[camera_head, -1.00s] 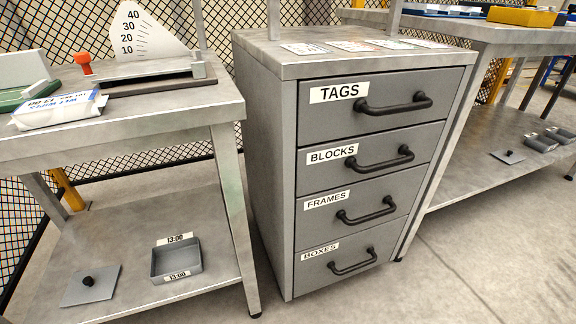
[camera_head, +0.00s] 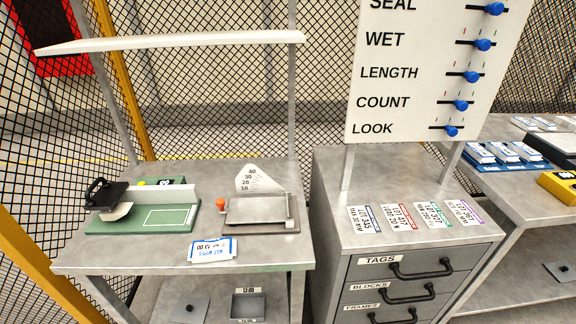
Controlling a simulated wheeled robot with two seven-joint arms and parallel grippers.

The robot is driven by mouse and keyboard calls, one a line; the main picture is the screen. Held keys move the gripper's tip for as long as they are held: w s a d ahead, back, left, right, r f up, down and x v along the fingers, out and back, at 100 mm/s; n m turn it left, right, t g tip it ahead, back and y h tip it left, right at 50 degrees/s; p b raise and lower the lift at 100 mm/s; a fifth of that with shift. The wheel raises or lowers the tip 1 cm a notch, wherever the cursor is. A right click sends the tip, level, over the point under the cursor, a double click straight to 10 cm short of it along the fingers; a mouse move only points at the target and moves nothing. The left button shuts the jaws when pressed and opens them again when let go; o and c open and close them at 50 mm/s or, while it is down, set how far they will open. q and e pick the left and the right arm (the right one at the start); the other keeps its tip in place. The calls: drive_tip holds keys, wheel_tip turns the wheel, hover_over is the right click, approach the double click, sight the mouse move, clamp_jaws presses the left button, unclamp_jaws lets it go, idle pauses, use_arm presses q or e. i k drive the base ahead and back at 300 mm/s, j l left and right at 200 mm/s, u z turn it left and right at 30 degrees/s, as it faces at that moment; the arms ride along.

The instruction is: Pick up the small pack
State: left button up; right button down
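A small white and blue pack (camera_head: 212,250) lies flat near the front edge of the left grey table (camera_head: 130,258). Neither of my grippers is in view.
The green device (camera_head: 150,217) with a black handle and the grey scale device (camera_head: 262,213) with an orange knob stand behind the pack. A drawer cabinet (camera_head: 335,240) with tags on top stands to the right, below a white slider board (camera_head: 425,75). A small tray (camera_head: 248,306) sits on the lower shelf.

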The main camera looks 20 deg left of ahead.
sight(222, 248)
drive_tip(key=u, duration=1.15)
